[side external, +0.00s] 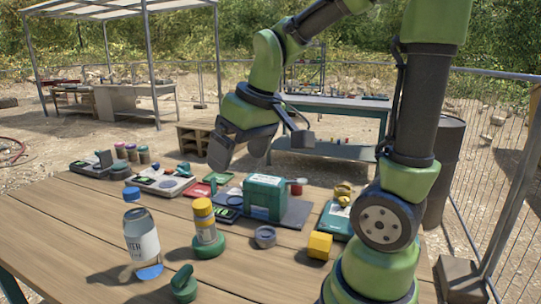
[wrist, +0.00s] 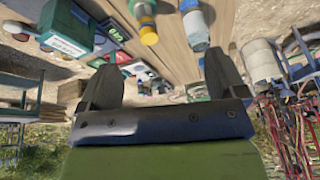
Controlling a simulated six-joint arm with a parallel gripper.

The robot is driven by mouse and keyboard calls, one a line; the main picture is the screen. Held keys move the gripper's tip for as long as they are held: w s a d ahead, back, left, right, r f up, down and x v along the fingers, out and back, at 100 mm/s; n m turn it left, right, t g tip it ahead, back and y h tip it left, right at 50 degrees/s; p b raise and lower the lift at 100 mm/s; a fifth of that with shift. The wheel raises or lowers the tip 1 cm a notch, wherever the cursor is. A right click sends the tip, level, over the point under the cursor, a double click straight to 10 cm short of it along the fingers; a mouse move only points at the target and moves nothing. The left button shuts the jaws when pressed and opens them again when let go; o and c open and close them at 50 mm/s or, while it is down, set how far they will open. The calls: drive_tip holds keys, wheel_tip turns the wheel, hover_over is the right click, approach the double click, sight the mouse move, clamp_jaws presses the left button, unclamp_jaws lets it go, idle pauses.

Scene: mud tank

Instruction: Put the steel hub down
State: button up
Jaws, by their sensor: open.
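A small grey round metal piece with a hollow top, which looks like the steel hub (side external: 265,237), sits on the wooden table in front of the green box. My gripper (side external: 238,158) is raised above the table's far side, behind and up from the hub, and apart from it. Its dark fingers are spread with nothing between them; they also show open and empty in the wrist view (wrist: 162,62). I cannot make out the hub in the wrist view.
The green box (side external: 264,197) stands mid-table. A water bottle (side external: 141,240), a yellow-capped bottle (side external: 205,222), a yellow cube (side external: 319,245) and a green knobbed piece (side external: 183,284) stand nearby. Devices (side external: 163,181) line the far left. Bare planks show at front left.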

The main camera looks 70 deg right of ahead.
drive_tip(key=s+a+r+m+t+y, duration=0.1)
drive_tip(key=s+a+r+t+y, duration=0.1)
drive_tip(key=s+a, duration=0.6)
drive_tip(key=shift+s+r+t, duration=0.3)
drive_tip(key=shift+r+t, duration=0.2)
drive_tip(key=shift+r, duration=0.15)
